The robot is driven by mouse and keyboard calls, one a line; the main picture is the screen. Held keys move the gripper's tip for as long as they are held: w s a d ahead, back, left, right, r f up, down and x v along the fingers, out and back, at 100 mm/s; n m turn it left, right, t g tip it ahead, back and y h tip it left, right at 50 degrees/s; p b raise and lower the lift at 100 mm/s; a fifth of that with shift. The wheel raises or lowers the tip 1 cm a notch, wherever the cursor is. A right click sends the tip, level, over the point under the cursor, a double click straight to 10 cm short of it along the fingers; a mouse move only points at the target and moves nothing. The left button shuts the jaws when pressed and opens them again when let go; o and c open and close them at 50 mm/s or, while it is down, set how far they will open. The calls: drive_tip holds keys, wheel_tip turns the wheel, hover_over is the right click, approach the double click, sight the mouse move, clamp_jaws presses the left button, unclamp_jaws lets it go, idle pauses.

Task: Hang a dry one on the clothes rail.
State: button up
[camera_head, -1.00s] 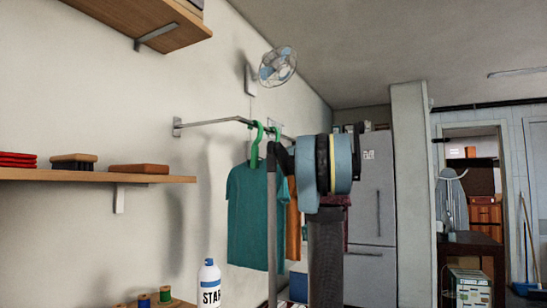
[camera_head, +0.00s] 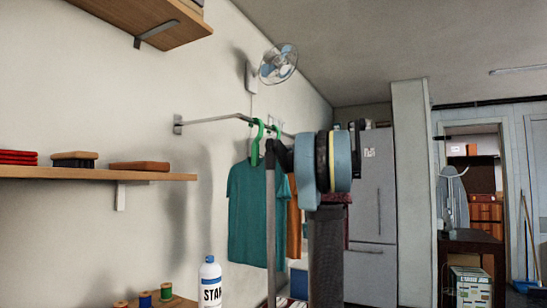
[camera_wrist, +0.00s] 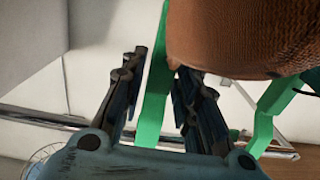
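A teal shirt (camera_head: 257,215) hangs on a green hanger (camera_head: 256,143) from the metal clothes rail (camera_head: 215,121) on the left wall. An orange garment (camera_head: 294,225) hangs farther along, mostly hidden behind my arm. In the wrist view, my gripper's (camera_wrist: 158,68) dark fingers stand apart on either side of a green hanger strip (camera_wrist: 152,105). I see a gap at the left finger, so it does not look clamped. A brown-orange textured surface (camera_wrist: 245,35) fills the upper right, and another green strip (camera_wrist: 272,110) shows at right. The rail also crosses the wrist view (camera_wrist: 45,117).
A wooden shelf (camera_head: 60,173) with brushes and red cloths juts from the wall at left. A starch bottle (camera_head: 210,281) and thread spools (camera_head: 145,299) stand below. A wall fan (camera_head: 278,64) is above the rail. A grey fridge (camera_head: 372,220) stands behind my arm.

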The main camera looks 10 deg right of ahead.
drive_tip(key=v, duration=0.9)
drive_tip(key=shift+s+d, duration=0.2)
drive_tip(key=shift+d, duration=0.1)
drive_tip(key=shift+s+d, duration=0.15)
drive_tip(key=shift+d, duration=0.05)
drive_tip(key=shift+s, duration=0.1)
